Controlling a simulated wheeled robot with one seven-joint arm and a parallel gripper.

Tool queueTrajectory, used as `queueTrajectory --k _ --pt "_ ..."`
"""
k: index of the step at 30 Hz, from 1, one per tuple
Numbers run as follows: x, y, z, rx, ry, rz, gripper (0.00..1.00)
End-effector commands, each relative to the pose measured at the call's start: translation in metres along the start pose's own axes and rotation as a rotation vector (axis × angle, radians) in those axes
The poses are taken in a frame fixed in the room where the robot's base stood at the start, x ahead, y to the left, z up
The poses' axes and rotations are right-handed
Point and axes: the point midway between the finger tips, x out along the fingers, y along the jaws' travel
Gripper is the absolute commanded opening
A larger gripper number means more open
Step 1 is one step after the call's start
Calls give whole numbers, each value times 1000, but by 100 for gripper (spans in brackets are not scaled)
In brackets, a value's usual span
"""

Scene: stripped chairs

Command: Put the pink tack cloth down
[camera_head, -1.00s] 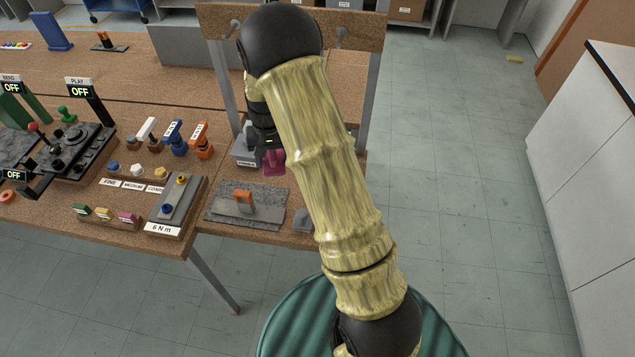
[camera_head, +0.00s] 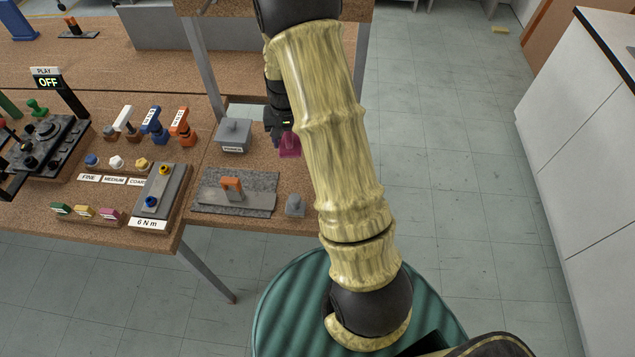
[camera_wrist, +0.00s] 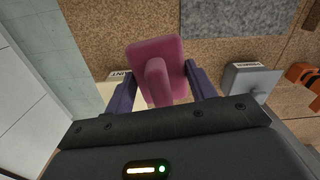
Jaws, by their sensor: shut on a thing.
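The pink tack cloth (camera_wrist: 158,60) is a pink block with a raised grip. It is between the two dark fingers of my gripper (camera_wrist: 160,88), which is shut on it by the grip. In the head view the cloth (camera_head: 289,146) shows just below my gripper (camera_head: 279,124), over the right part of the cork-topped bench (camera_head: 240,165). My arm hides part of the area around it. I cannot tell whether the cloth touches the bench top.
A grey labelled block (camera_head: 234,134) stands left of my gripper. A grey mat (camera_head: 236,192) with an orange-handled tool (camera_head: 232,187) and a small grey piece (camera_head: 295,205) lie nearer. Bare cork shows between them. A white cabinet (camera_head: 590,120) stands at the right.

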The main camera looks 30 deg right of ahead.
Motion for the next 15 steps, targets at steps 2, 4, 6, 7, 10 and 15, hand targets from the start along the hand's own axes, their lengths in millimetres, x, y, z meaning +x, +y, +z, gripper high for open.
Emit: queueTrajectory --k 2,4,6,7,10,15 --pt "20 32 5 61 -1 -1 37" --pt "28 52 10 99 -1 -1 37" --pt "32 66 14 126 0 -1 37" --pt "33 70 16 133 -1 -1 37" --pt "33 75 17 144 1 -2 37" --pt "32 74 17 143 1 -1 37"
